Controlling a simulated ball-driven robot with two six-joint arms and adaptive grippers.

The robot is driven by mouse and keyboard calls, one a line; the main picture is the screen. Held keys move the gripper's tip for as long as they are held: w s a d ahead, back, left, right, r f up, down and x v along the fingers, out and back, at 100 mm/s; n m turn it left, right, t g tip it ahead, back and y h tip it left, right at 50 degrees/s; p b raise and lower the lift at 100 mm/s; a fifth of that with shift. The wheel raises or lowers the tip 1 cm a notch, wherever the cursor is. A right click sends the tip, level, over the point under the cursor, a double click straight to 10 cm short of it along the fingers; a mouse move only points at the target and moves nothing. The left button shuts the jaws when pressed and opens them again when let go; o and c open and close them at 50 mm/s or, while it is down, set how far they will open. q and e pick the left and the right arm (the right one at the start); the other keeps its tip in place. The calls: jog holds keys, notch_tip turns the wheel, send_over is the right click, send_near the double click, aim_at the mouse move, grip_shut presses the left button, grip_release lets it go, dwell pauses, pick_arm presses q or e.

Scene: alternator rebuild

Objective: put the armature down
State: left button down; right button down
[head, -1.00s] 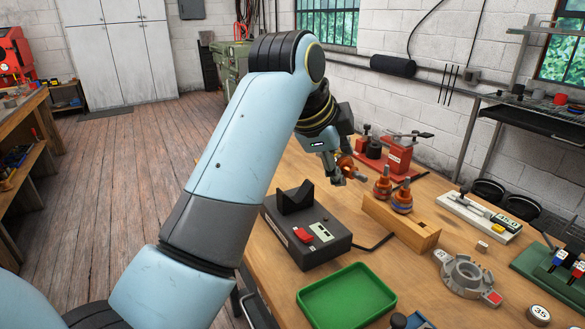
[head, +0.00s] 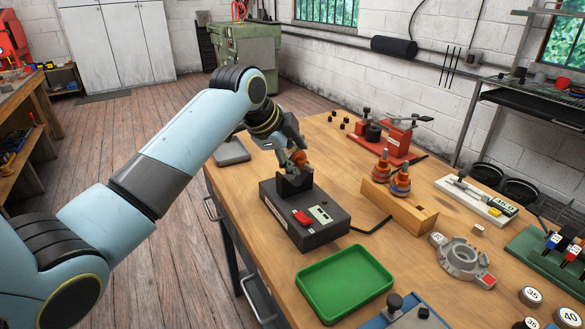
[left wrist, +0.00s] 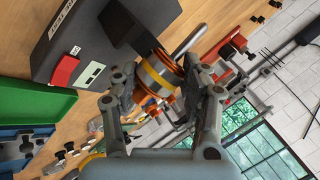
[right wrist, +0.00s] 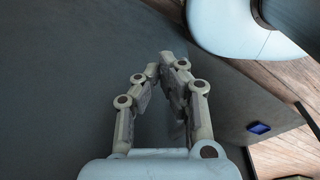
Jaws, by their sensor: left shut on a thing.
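My left gripper (head: 290,160) is shut on an armature with a copper-orange winding (head: 300,158). In the left wrist view the armature (left wrist: 160,75) lies between the fingers, with a silvery shaft sticking out. It is at the black V-block on top of a dark test box (head: 316,232) with a red switch. I cannot tell whether it rests in the V, as the gripper and block hide part of it. My right gripper (right wrist: 165,65) shows only in its wrist view, with its fingertips close together and nothing visible held between them.
A wooden block (head: 385,203) holding orange armatures stands right of the box. A green tray (head: 345,312) lies in front, and a grey ring housing (head: 462,260) to the right. A red fixture (head: 375,150) stands behind. A grey dish (head: 232,152) sits at the table's left edge.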

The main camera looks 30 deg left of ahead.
aim_at(298, 179)
pick_arm(q)
notch_tip(298, 179, down, 3)
jog(key=shift+f+p, duration=0.15)
jog(key=shift+p, duration=0.65)
jog(key=shift+f, duration=0.15)
jog(key=shift+f, duration=0.15)
jog(key=c, duration=1)
grip_release()
jog(key=shift+s+f, duration=0.15)
jog(key=shift+c, duration=0.2)
jog(key=o, duration=0.4)
jog(key=shift+a, duration=0.15)
